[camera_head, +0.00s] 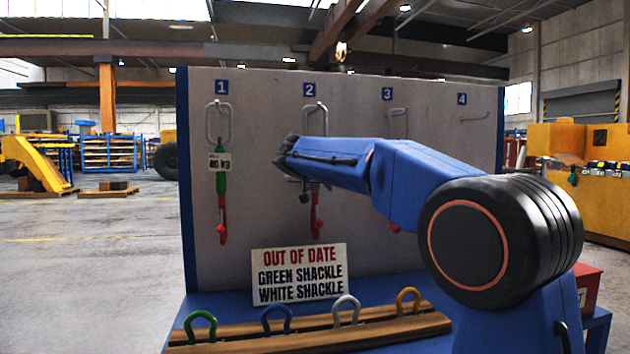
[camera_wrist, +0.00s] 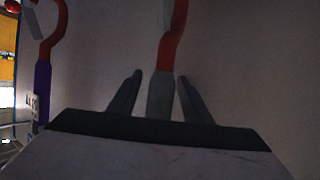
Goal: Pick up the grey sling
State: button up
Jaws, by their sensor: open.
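The grey sling (camera_wrist: 160,98) hangs against the board and runs between my two fingers in the wrist view, with its red hook (camera_wrist: 172,48) beyond the fingertips. In the head view its red hook (camera_head: 316,217) shows below hanger 2, and my arm hides most of its grey part. My gripper (camera_wrist: 159,78) is open, with one finger on each side of the grey part and a visible gap at the fingertips. In the head view my gripper (camera_head: 304,190) is in front of the board at position 2, partly hidden by my wrist.
A green sling (camera_head: 220,187) with a tag and red hook hangs at position 1. A purple sling (camera_wrist: 43,85) hangs beside the grey one in the wrist view. Below, a sign (camera_head: 299,274) says green and white shackles are out of date. Several coloured shackles stand on a wooden rack (camera_head: 250,335).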

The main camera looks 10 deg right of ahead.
jog(key=shift+w, duration=0.1)
jog(key=shift+c, duration=0.7)
grip_shut()
dwell(0.7)
